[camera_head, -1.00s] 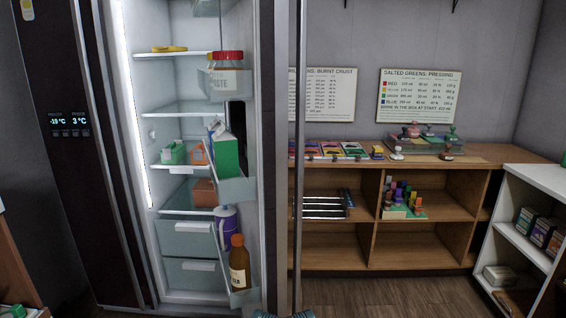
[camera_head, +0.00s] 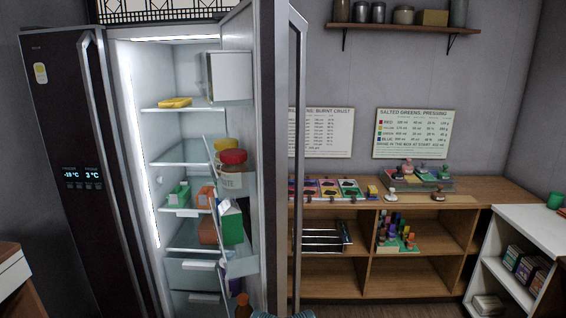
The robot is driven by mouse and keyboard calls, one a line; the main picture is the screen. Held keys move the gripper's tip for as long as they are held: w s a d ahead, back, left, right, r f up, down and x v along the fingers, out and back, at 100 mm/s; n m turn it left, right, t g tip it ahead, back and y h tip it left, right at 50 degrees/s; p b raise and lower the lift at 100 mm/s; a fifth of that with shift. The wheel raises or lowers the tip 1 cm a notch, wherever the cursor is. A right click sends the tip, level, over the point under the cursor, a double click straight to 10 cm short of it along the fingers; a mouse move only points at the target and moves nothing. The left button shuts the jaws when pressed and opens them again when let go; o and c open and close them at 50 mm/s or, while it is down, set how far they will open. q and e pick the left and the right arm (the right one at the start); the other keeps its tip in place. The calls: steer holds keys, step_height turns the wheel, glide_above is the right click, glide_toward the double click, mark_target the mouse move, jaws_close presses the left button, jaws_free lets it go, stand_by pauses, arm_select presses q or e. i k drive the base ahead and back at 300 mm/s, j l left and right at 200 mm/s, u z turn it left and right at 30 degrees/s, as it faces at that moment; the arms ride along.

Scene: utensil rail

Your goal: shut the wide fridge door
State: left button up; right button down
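The wide fridge door (camera_head: 297,150) stands open on the right side of the fridge, seen nearly edge-on with its long handle facing right. Its inner bins hold a jar with a red lid (camera_head: 233,172), a green and white carton (camera_head: 231,222) and a brown bottle (camera_head: 243,306) cut by the bottom edge. The lit fridge interior (camera_head: 165,140) shows to the left of the door. The narrow door (camera_head: 75,130) at the left, with the temperature display, looks shut. Neither gripper shows clearly. A small blue-grey ribbed piece at the bottom edge by the door cannot be identified.
A wooden shelf unit (camera_head: 415,280) with stamps and coloured pads stands behind the door to the right. A white shelf (camera_head: 510,245) stands at the far right and a wall shelf (camera_head: 400,28) hangs above. Some floor shows at the bottom right.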

mark_target(249, 74)
steer(key=i+l+u, duration=0.25)
steer(key=l, duration=0.15)
steer(key=l+u, duration=0.2)
steer(key=l, duration=0.2)
steer(key=i+l+u, duration=0.25)
steer(key=l, duration=0.2)
steer(key=l+u, duration=0.25)
steer(key=l, duration=0.2)
steer(key=k, duration=0.05)
